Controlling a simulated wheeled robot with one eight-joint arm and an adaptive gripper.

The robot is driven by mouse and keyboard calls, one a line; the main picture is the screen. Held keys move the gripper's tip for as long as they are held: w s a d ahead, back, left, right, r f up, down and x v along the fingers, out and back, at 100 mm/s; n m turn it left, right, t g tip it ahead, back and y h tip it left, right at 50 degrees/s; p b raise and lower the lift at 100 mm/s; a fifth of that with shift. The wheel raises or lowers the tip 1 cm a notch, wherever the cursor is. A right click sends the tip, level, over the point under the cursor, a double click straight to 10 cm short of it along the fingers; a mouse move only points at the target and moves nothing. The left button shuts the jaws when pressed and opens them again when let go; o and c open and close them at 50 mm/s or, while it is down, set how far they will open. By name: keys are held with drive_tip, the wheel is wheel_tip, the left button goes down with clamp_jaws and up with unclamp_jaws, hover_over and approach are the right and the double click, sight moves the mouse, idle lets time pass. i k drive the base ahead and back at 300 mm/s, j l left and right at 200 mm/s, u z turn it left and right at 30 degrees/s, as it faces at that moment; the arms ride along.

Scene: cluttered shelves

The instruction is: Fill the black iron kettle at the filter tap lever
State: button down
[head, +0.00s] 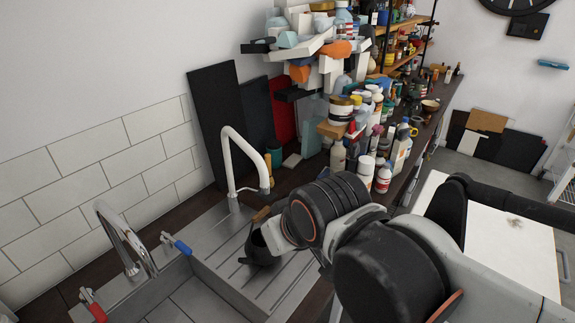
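The black iron kettle (257,251) is at the steel drainboard, right of the sink bowl, with its spout toward the left. A brown piece (261,215), perhaps its handle, shows above it. My gripper (273,236) is right at the kettle, largely hidden by my own arm; its fingers and any grip cannot be made out. I cannot tell whether the kettle rests on the drainboard or is held just above it. A slim white gooseneck tap (229,160) stands behind the kettle, its spout end (264,190) above and near it. No water stream shows.
A chrome tap (125,240) with a blue lever (182,247) and a red lever (95,306) stands by the sink (190,300). Dark boards (220,110) lean on the wall. Crowded bottles (365,165) and a cluttered stack (315,45) fill the counter behind.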

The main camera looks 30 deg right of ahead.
sight(272, 196)
drive_tip(key=i+l, duration=0.15)
drive_tip(key=l, duration=0.2)
drive_tip(key=i+l, duration=0.1)
drive_tip(key=l, duration=0.2)
drive_tip(key=i+l, duration=0.15)
drive_tip(key=l, duration=0.2)
drive_tip(key=i+l, duration=0.15)
drive_tip(key=l, duration=0.15)
